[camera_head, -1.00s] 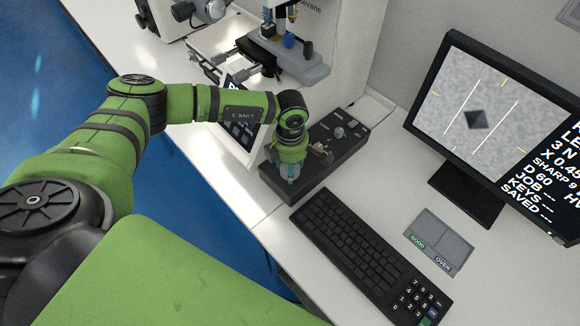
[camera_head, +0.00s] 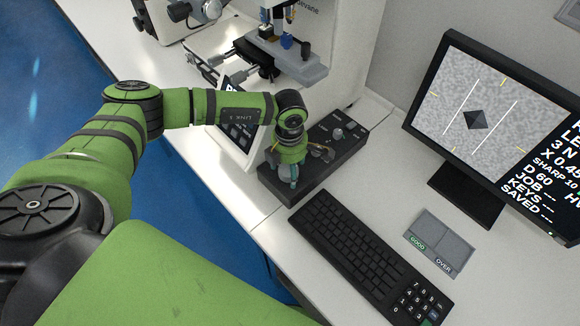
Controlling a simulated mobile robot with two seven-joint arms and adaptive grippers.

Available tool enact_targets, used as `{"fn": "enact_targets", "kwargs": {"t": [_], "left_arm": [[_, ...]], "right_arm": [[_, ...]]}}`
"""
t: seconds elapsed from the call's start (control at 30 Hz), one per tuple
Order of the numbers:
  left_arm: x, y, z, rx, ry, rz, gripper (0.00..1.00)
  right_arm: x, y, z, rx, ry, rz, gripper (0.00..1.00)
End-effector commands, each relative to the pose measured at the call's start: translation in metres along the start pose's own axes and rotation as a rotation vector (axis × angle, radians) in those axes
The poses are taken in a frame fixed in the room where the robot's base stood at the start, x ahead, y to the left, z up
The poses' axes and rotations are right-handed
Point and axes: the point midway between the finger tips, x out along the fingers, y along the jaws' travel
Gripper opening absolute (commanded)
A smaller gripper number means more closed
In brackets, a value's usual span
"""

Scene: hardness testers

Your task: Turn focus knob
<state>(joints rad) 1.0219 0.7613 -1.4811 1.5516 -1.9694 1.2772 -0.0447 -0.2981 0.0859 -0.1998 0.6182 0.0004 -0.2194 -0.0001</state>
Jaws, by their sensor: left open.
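The black control box (camera_head: 350,148) sits on the white bench, with small knobs and buttons on its top. A round knob (camera_head: 337,133) shows on the top, right of my gripper. My left gripper (camera_head: 290,176) points down over the near left end of the box, its fingers open. The wrist and fingers hide that end of the box, so I cannot tell which knob is the focus knob or whether the fingers touch one. The monitor (camera_head: 482,118) shows a dark diamond indent between two white lines, with the text "SHARP 10". My right gripper is not in view.
A black keyboard (camera_head: 362,255) lies just in front of the box. A grey two-part tray (camera_head: 440,242) marked GOOD and OVER is right of it. The tester (camera_head: 285,50) with its stage stands behind, and a tilted panel (camera_head: 236,135) is left of the box.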

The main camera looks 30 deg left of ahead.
Motion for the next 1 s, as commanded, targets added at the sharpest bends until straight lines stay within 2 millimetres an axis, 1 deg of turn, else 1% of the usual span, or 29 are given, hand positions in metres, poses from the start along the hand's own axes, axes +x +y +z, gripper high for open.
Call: {"fn": "enact_targets", "kwargs": {"t": [0.17,0.4,0.5,0.6,0.77,1.0], "left_arm": [[-0.027,0.001,0.001,0.001,-0.005,0.003,0.76],[-0.079,0.001,0.002,0.001,-0.006,0.003,0.76],[-0.096,0.000,0.002,0.002,-0.004,0.003,0.76],[-0.108,0.000,0.002,0.001,-0.004,0.001,0.76],[-0.117,0.000,0.002,0.000,-0.003,0.001,0.76],[-0.118,0.000,0.002,0.001,-0.002,0.000,0.76]], "right_arm": [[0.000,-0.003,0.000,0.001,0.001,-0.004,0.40],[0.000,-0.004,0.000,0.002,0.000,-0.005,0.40],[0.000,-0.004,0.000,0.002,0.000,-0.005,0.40],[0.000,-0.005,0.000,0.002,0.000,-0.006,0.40],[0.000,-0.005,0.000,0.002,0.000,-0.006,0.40],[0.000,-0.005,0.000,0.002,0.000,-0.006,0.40]]}}
